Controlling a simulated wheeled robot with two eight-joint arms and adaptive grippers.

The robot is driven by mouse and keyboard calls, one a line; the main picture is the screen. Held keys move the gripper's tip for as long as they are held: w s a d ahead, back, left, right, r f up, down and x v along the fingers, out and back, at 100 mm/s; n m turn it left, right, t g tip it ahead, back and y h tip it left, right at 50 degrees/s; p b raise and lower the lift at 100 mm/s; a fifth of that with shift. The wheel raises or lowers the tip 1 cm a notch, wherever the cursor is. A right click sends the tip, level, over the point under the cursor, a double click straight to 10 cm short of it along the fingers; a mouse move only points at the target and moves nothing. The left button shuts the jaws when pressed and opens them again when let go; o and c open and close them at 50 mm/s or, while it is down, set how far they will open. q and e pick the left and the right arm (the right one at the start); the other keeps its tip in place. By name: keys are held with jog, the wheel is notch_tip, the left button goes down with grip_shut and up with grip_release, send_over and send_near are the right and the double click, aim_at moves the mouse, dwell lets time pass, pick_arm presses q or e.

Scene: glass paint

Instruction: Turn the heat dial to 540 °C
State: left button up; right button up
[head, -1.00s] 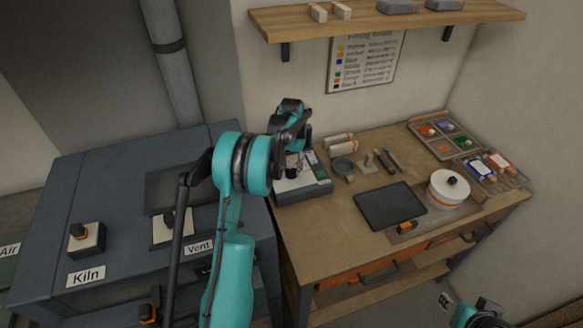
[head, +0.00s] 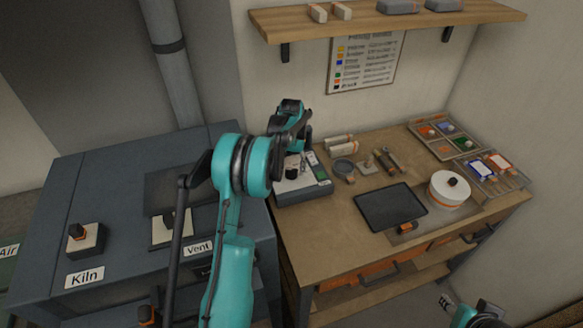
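A grey control box (head: 313,192) with a pale top and a small green display (head: 323,174) stands at the left end of the wooden bench. A dark round knob (head: 291,173), which looks like the heat dial, sits on its top. Its setting and the display's figures are too small to read. My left gripper (head: 303,160) points down just above and behind the knob, beside it in the picture and apparently apart from it. My own arm partly covers the fingers, so their opening is unclear.
A black tray (head: 390,207), a white round pot (head: 449,189), tools and paint trays (head: 440,139) fill the bench. A shelf (head: 390,18) hangs above.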

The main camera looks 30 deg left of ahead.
aim_at(292, 169)
pick_arm(q)
notch_tip(292, 169, up, 12)
dwell(0.7)
dwell(0.4)
